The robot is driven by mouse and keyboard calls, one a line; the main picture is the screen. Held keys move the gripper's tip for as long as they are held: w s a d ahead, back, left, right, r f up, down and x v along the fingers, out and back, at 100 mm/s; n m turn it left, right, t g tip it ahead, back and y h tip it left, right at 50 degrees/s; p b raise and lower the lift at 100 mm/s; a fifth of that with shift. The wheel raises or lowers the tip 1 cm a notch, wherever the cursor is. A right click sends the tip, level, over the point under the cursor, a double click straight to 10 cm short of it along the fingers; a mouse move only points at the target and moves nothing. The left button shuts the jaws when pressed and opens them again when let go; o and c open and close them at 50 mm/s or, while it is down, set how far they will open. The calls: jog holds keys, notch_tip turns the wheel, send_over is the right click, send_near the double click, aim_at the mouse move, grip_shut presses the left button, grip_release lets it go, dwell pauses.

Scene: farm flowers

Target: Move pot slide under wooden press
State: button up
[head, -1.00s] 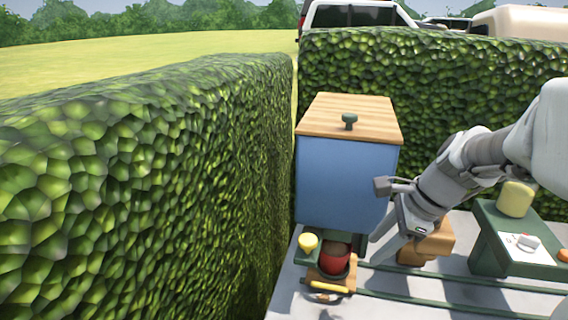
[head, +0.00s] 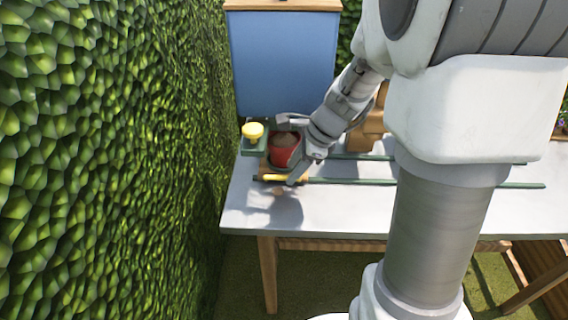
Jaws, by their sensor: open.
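A red pot (head: 283,150) with brown filling stands on a small wooden slide (head: 263,170) at the left end of green rails (head: 345,181). A yellow handle (head: 272,178) runs along the slide's front. My gripper (head: 288,150) is open beside the pot, one finger near its back and the other near its front right. I cannot tell if they touch it. A wooden block (head: 367,133) stands farther right behind the rails, partly hidden by my arm; I cannot tell whether it is the press.
A blue box (head: 285,65) with a wooden top stands behind the pot. A yellow knob (head: 253,130) sits on a green block at the left. The grey table (head: 330,212) is clear in front. A tall hedge (head: 100,150) borders the left side.

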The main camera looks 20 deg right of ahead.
jog(key=shift+x, duration=0.95)
jog(key=shift+c, duration=0.2)
grip_shut()
dwell(0.6)
